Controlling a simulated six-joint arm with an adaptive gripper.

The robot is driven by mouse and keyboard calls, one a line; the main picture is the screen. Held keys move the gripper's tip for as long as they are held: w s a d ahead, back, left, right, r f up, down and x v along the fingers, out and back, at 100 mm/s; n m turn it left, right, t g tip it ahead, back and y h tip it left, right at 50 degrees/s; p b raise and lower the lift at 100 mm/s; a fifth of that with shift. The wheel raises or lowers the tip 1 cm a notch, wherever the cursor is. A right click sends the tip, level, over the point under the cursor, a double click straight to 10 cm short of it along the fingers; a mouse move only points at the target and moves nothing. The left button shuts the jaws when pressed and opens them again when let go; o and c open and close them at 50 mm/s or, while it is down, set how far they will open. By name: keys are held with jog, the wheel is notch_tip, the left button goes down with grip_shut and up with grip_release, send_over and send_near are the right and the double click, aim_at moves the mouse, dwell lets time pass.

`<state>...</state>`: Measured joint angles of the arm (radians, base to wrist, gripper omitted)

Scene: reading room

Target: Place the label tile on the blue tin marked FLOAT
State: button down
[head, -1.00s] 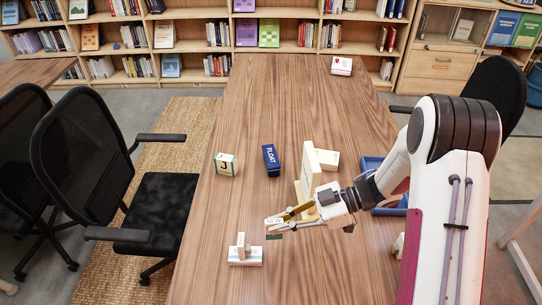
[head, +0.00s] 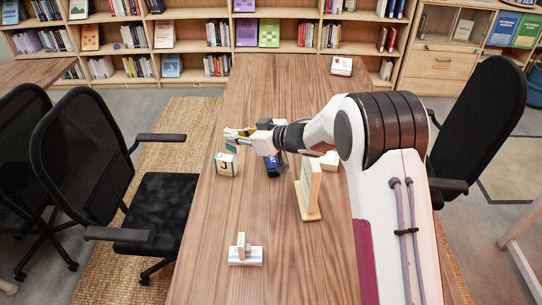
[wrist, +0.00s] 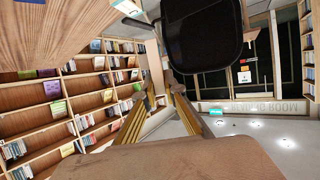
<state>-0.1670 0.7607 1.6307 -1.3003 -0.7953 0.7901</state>
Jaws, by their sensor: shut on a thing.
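The blue tin (head: 272,168) stands on the table, mostly hidden under my arm in the head view; only part of its lettering shows. My gripper (head: 231,135) is above the table, left of the tin and just beyond the block marked J. It is shut on the label tile (head: 231,148), of which only a small teal-edged part shows below the fingers. The tile is apart from the tin. The wrist view shows my gripper's two fingers (wrist: 163,95), but I cannot make out the tile or tin there.
The J block (head: 226,164) stands close below my gripper. A cream upright panel on a wooden base (head: 310,190) and a white box (head: 329,160) are right of the tin. A small white stand (head: 245,255) is nearer. The table's left front is clear.

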jog(key=shift+w+d+r+m+t+h, duration=0.6)
jog(key=shift+w+d+m+t+h, duration=0.7)
jog(key=shift+w+m+h, duration=1.2)
jog(key=shift+w+d+r+m+t+h, duration=0.7)
jog(key=shift+w+m+t+h, duration=0.95)
jog(key=shift+w, duration=1.55)
jog(key=d+f+m+h, duration=0.3)
jog(key=d+f, duration=0.2)
jog(key=shift+d, duration=0.15)
jog(key=shift+w+t+h, duration=0.1)
jog(key=shift+t+h, duration=0.15)
jog(key=shift+f, duration=0.15)
notch_tip(320, 180, down, 6)
